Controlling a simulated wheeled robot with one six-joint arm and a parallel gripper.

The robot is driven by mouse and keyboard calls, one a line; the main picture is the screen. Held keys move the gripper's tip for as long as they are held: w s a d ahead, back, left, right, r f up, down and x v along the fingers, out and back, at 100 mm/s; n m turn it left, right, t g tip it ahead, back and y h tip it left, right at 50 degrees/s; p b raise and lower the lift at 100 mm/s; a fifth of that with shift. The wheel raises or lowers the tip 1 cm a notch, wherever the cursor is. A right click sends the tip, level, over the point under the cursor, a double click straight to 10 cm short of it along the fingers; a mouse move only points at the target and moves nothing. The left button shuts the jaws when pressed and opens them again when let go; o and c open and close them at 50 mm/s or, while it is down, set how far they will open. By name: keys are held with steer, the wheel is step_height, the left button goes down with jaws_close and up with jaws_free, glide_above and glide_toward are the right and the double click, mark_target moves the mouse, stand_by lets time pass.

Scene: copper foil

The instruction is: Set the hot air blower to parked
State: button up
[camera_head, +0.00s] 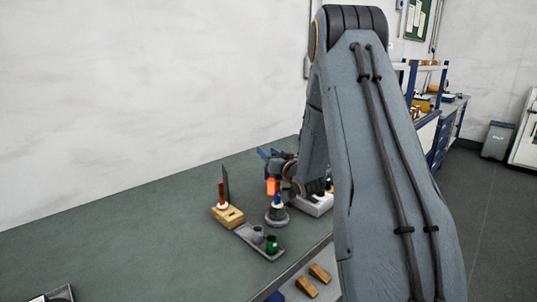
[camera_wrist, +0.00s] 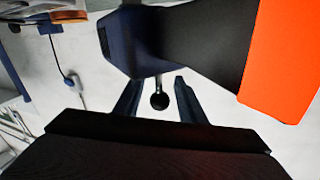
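The hot air blower fills the top of the wrist view, with a dark blue body (camera_wrist: 135,45), a black neck and an orange end. A thin stem with a black ball knob (camera_wrist: 159,101) hangs below the blue body. My gripper (camera_wrist: 157,98) is open, its two dark fingers apart on either side of the knob, with a visible gap on each side. In the head view the blower's orange part (camera_head: 272,187) shows beside my wrist, above a round grey base (camera_head: 277,217). My arm hides part of this area; the fingers are hard to make out there.
Wooden blocks (camera_head: 319,273) lie below the bench edge. The bench's left side is mostly clear.

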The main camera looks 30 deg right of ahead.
steer(key=s+b, duration=0.1)
steer(key=s, duration=0.6)
steer(key=shift+s+b, duration=0.35)
steer(key=shift+s, duration=0.05)
